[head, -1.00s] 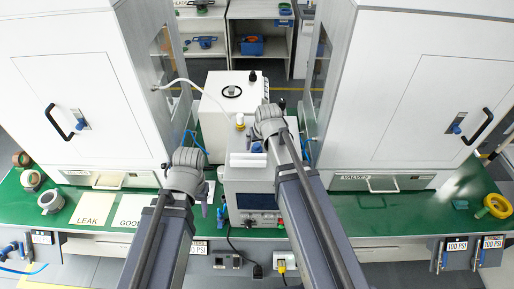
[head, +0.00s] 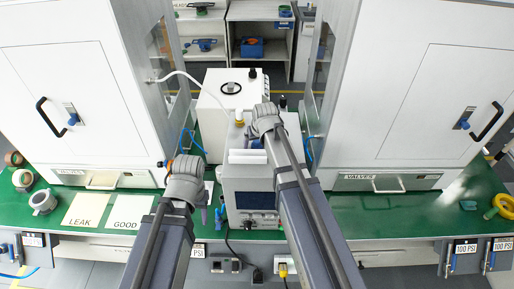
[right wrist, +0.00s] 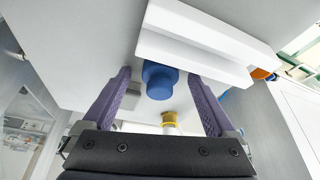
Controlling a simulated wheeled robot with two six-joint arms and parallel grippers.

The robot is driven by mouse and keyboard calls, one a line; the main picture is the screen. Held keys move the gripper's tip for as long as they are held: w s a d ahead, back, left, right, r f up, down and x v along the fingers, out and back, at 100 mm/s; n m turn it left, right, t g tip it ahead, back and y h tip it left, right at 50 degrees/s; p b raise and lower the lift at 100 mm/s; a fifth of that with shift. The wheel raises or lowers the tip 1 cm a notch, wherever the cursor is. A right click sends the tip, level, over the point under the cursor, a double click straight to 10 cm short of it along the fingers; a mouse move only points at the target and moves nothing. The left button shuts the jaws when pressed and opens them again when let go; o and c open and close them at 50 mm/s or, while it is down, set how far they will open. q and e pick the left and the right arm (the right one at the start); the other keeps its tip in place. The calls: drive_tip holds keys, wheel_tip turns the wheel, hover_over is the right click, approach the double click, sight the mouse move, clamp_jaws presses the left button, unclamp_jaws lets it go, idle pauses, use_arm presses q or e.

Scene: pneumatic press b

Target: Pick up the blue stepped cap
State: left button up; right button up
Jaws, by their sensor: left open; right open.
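The blue stepped cap (right wrist: 160,80) shows in the right wrist view, beside a white rectangular block (right wrist: 195,48) on a pale surface. My right gripper (right wrist: 160,74) is open, with one purple finger on each side of the cap in that view. I see gaps between the cap and both fingers; the depth between them is hard to judge. In the head view a small patch of blue (head: 257,144) shows by the white block, partly hidden by my right wrist.
A yellow fitting (right wrist: 169,118) sits near the cap. The grey unit (head: 248,185) stands on the green bench (head: 345,210) between two white cabinets (head: 75,75) (head: 425,75). LEAK (head: 86,210) and GOOD (head: 128,211) cards lie left. The bench is mostly clear at right.

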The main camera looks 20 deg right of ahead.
drive_tip(key=shift+c, duration=0.3)
drive_tip(key=c, duration=1.4)
